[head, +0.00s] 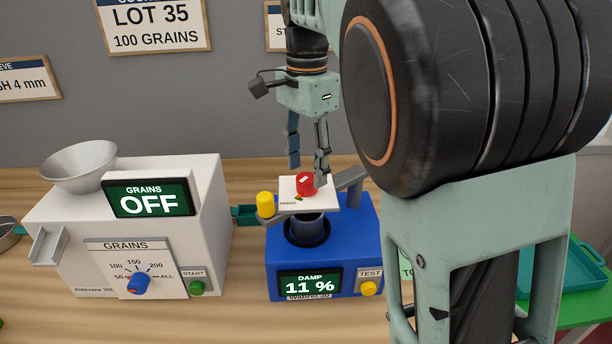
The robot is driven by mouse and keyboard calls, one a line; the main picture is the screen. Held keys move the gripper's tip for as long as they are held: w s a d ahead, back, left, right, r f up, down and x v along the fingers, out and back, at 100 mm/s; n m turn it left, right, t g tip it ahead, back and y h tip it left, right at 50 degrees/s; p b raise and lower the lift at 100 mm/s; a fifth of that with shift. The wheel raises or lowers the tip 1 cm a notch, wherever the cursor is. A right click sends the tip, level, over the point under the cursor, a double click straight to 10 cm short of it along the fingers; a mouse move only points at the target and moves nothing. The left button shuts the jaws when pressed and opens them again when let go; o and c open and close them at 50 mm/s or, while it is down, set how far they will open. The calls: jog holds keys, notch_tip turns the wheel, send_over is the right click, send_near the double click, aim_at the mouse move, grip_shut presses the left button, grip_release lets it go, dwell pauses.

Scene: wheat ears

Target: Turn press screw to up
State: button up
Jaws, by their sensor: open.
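The press screw is a red knob (305,184) on a white plate (288,197) marked "PRESS", on top of the blue damp meter (322,262). The plate sits over a dark round cup opening (307,232). A yellow knob (265,203) stands at the plate's left end. The meter's screen reads "DAMP 11 %". My gripper (307,174) points down from above, fingers apart, with its right finger close beside the red knob. I cannot tell whether that finger touches it. The left finger is over the plate's back edge.
A white grain counter (130,240) with a funnel stands to the left, its screen reading "GRAINS OFF". A teal tray (567,272) is at the right. My arm covers much of the right side. Bare wooden table lies in front.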

jog(key=shift+f, duration=1.35)
jog(key=shift+c, duration=0.5)
jog(key=c, duration=1.1)
